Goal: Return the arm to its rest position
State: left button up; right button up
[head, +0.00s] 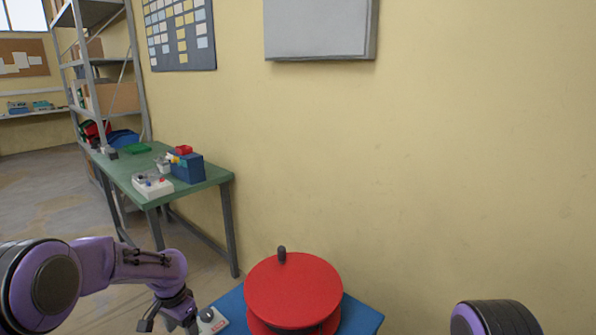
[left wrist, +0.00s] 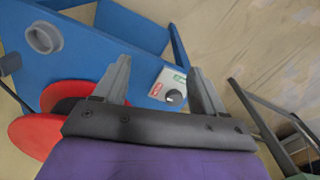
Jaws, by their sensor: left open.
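My left arm comes in from the lower left in the head view. Its gripper (head: 168,322) hangs low at the bottom edge, just left of a blue stand (head: 362,317). In the left wrist view the left gripper (left wrist: 160,70) is open, with nothing between its fingers. A small light box (left wrist: 170,88) with a dark knob and red and green labels sits on the blue surface beyond the fingers. It also shows in the head view (head: 213,320) beside the gripper. Of my right arm only a dark, rounded part shows at the lower right; its gripper is out of view.
A red round drum (head: 294,290) with a dark handle stands on the blue stand. A green table (head: 130,168) with a white box (head: 152,185) and a blue bin (head: 188,168) is farther back. A grey shelf (head: 92,60) stands behind it. A yellow wall closes the right side.

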pick_arm(q)
notch_tip(320, 180, down, 8)
jog(key=s+d+n+t, duration=0.1)
jog(key=d+n+t, duration=0.1)
jog(key=n+t, duration=0.45)
jog(key=s+a+f+n+y, duration=0.2)
jog(key=s+f+n, duration=0.3)
jog(key=s, duration=0.7)
jog(key=s+f+g, duration=0.1)
jog(key=s+f, duration=0.1)
jog(key=s, duration=1)
jog(key=s+a+f+g+y, duration=0.1)
jog(key=s+f+g, duration=0.1)
jog(key=s, duration=1)
jog(key=shift+s+a+f, duration=0.2)
jog(key=shift+s+f, duration=0.05)
jog(key=shift+s, duration=0.05)
